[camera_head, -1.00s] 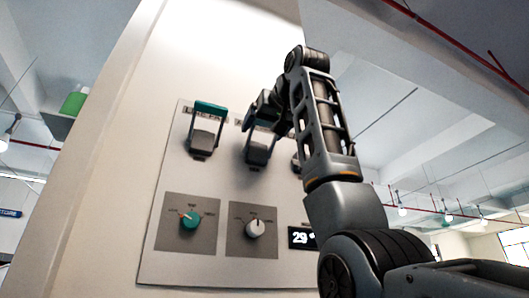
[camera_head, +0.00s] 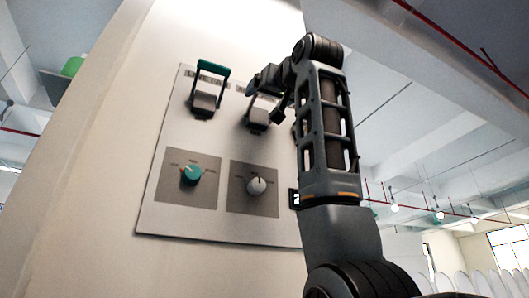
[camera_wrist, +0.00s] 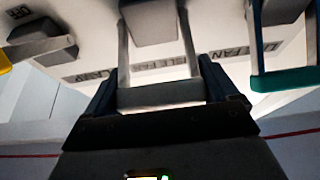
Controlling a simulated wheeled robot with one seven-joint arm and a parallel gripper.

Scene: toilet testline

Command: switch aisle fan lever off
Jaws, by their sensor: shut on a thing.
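The aisle fan lever (camera_head: 258,116) is the middle lever on the wall panel, with a grey base and a grey U-shaped handle. In the wrist view its handle bar (camera_wrist: 160,95) lies across my gripper (camera_wrist: 158,88), between the two dark fingers, and the gripper is shut on it. The label beside it reads partly as "ISLE FAN". In the head view my gripper (camera_head: 272,88) is at this lever's handle and partly hides it, so its exact angle is hard to tell.
A teal-handled lever (camera_head: 206,90) stands to the left, handle raised. A teal knob (camera_head: 191,174) and a white knob (camera_head: 256,186) sit below. Another lever with a yellow handle (camera_wrist: 4,62) shows at the wrist view's left edge. My arm covers the panel's right side.

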